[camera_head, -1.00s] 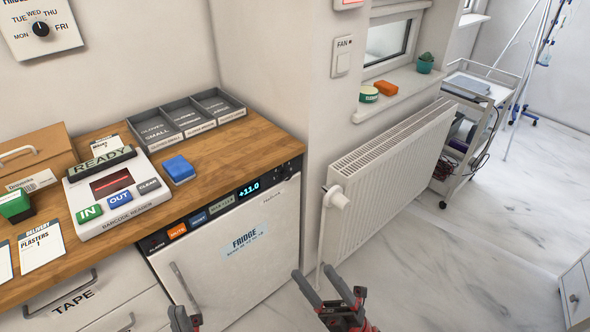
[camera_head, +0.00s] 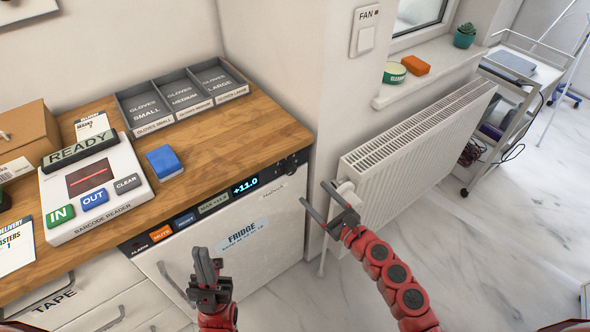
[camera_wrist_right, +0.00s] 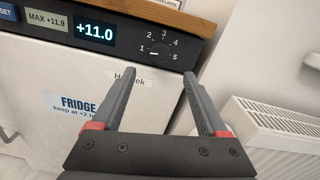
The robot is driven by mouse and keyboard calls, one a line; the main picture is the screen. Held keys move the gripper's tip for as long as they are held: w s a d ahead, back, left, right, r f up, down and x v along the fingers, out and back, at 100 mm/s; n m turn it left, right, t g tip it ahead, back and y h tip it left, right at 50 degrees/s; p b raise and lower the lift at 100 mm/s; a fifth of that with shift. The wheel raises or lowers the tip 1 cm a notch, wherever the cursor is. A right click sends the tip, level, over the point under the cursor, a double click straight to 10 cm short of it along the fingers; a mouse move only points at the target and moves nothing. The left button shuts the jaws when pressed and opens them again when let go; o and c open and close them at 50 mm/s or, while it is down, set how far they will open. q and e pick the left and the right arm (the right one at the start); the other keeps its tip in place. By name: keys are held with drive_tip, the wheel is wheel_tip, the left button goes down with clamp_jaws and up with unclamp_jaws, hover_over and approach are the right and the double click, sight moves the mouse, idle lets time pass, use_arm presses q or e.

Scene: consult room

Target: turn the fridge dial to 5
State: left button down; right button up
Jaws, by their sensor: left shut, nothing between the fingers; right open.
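The fridge dial (camera_wrist_right: 159,48) is a small dark knob at the right end of the black control panel, with numbers 1 to 5 around it. Its short white mark appears to point toward 1. The dial is small in the head view (camera_head: 290,162). My right gripper (camera_head: 318,194) is open and empty in front of the panel's right end. In the right wrist view its fingertips (camera_wrist_right: 160,74) are apart, just below the dial and not around it. My left gripper (camera_head: 204,257) is shut and empty in front of the white fridge door (camera_head: 270,220).
The display (camera_head: 245,187) reads +11.0, beside MUTE, RESET and MAX +11.9 labels. The wooden counter edge (camera_head: 250,160) overhangs the panel. A white radiator (camera_head: 420,145) with a valve stands right of the fridge, close to my right gripper. The door handle (camera_head: 172,282) is at the left.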

sight(292, 172)
drive_tip(key=p+x, duration=0.1)
drive_tip(key=x, duration=0.9)
drive_tip(key=shift+w+a, duration=0.2)
drive_tip(key=shift+w, duration=0.05)
clamp_jaws()
drive_tip(key=shift+f, duration=0.1)
